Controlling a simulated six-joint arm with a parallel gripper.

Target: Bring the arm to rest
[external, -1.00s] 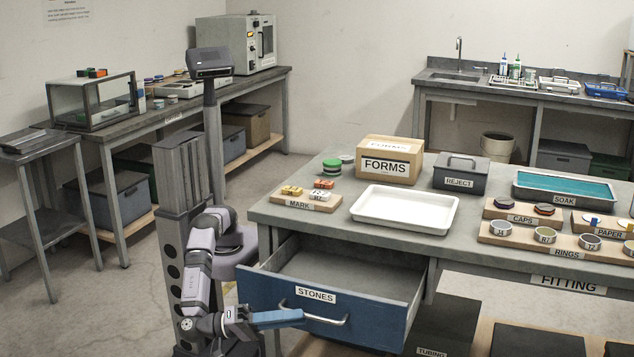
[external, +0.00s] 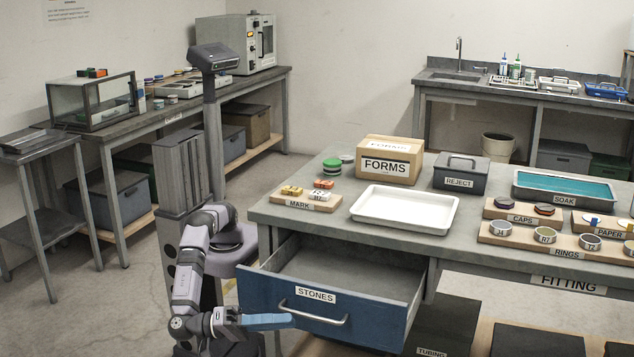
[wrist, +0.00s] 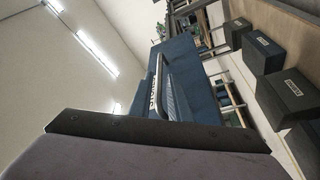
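My gripper (external: 268,321) is at the lower middle of the external view, in front of the blue drawer labelled STONES (external: 262,296). Its long blue end points right, and I cannot tell its finger gap at this size. The drawer is pulled out under the bench, and the part of its inside that shows looks empty. The gripper overlaps the drawer front's lower left in the picture, left of the handle (external: 312,312); I cannot tell whether they touch.
The bench carries a white tray (external: 405,230), a FORMS box (external: 390,172), a REJECT box (external: 460,183), a blue SOAK tray (external: 565,200), and boards of rings (external: 510,242) and caps. Dark bins (external: 445,325) stand below.

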